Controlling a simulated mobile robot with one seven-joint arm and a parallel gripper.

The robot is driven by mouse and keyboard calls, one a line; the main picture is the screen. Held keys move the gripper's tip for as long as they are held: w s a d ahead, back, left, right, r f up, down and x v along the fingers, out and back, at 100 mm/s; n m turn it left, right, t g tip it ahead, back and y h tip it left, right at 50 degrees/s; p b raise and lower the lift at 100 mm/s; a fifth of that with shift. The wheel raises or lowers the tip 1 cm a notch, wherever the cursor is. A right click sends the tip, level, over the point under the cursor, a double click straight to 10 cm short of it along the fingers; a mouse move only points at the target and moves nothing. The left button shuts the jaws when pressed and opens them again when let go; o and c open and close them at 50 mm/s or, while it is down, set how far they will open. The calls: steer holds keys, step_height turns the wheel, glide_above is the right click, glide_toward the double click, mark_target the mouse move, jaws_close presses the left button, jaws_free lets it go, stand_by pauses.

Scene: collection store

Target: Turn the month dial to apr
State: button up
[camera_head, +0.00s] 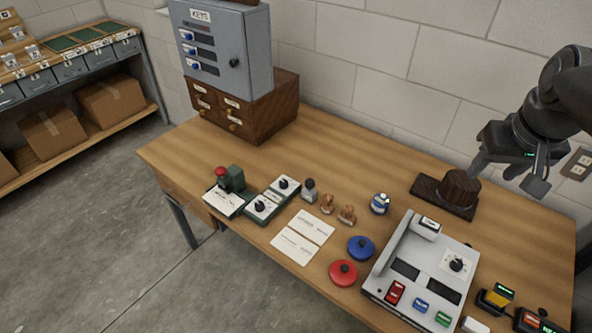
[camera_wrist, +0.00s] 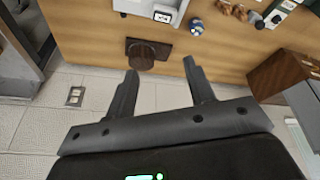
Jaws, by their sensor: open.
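A green-based unit (camera_head: 250,219) on the table carries two white plates, each with a black knob: a front dial (camera_head: 260,206) and a back dial (camera_head: 284,184). Another black dial (camera_head: 456,265) sits on a white plate on the grey machine (camera_head: 415,270). The dial lettering is too small to read, so I cannot tell which is the month dial or its setting. My gripper (camera_head: 506,180) is open and empty at the right, by the wooden block and far from the green-based unit. In the wrist view, its two fingers (camera_wrist: 160,66) are apart with nothing between them.
A dark wooden block on a base (camera_head: 443,199) is close to my gripper. Stamps (camera_head: 347,214), red (camera_head: 343,273) and blue (camera_head: 361,248) round lids, and paper cards (camera_head: 303,237) lie mid-table. A key cabinet (camera_head: 222,55) stands on wooden drawers at the back left. The back middle is clear.

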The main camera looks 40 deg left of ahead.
steer(key=w+a+f+n+g, duration=0.1)
steer(key=w+a+n, duration=0.1)
steer(key=w+a, duration=0.35)
steer(key=w+a+f+n, duration=0.1)
steer(key=w+a+f, duration=0.1)
steer(key=a, duration=0.6)
steer(key=n+g+h, duration=0.1)
steer(key=n+g, duration=0.2)
steer(key=n, duration=0.6)
glide_above(284, 182)
step_height(284, 182, down, 23)
step_height(284, 182, down, 10)
steer(key=shift+r, duration=0.15)
steer(key=shift+c, duration=0.2)
steer(key=c, duration=0.9)
